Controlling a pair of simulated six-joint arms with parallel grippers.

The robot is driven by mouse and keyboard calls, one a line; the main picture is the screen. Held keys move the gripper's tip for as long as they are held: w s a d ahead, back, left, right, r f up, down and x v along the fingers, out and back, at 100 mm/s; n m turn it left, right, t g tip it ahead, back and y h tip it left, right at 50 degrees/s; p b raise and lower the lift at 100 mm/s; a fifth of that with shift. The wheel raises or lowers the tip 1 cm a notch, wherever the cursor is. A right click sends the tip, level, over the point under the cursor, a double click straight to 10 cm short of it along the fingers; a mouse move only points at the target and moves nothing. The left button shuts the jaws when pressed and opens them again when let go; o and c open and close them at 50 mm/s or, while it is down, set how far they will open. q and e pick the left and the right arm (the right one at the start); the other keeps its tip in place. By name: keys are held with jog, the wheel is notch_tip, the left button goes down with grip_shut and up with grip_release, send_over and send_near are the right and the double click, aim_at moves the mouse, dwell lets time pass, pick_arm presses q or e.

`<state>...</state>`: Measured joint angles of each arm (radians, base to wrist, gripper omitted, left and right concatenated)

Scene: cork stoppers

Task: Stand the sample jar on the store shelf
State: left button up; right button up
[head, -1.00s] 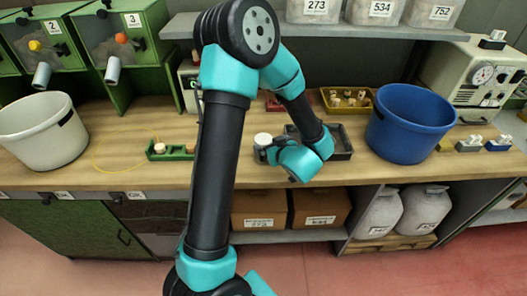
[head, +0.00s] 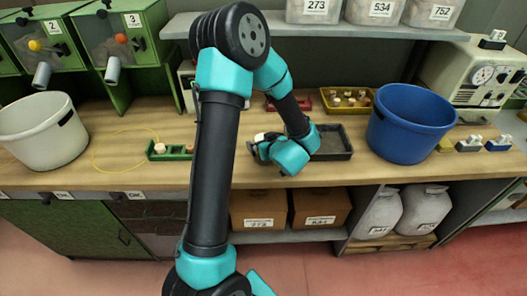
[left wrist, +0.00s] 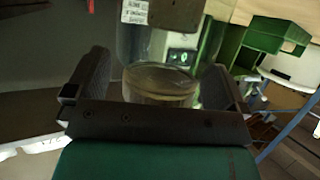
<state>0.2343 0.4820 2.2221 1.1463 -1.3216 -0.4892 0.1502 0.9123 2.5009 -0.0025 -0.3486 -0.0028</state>
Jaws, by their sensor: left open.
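The sample jar is clear glass with a white label; in the left wrist view the jar (left wrist: 160,88) sits between my two fingers. In the head view only a bit of its white lid (head: 260,136) shows above my left gripper (head: 254,150), which hides the rest. My left gripper, also in the left wrist view (left wrist: 158,92), is open, with a finger on each side of the jar; I cannot tell whether either touches it. A grey wall shelf (head: 290,30) runs above the bench. My right gripper is not in view.
A dark tray (head: 333,143) lies right of my gripper, with a blue bucket (head: 408,125) beyond. Numbered bins (head: 380,10) occupy the wall shelf's right part. Cardboard boxes (head: 258,208) sit below the bench.

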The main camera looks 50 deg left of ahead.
pick_arm(q)
jog(key=c, duration=1.1)
jog(key=shift+r, duration=0.15)
jog(key=shift+r, duration=0.45)
jog(key=c, duration=0.5)
jog(key=shift+r, duration=1.3)
jog(key=shift+c, duration=0.3)
jog(key=s+d, duration=0.3)
jog(key=d, duration=0.1)
jog(key=s+d+r, duration=0.1)
jog(key=s+d, duration=0.6)
jog(key=d, duration=0.1)
jog(key=shift+s+r, duration=0.15)
jog(key=shift+s, duration=0.15)
jog(key=shift+c, duration=0.3)
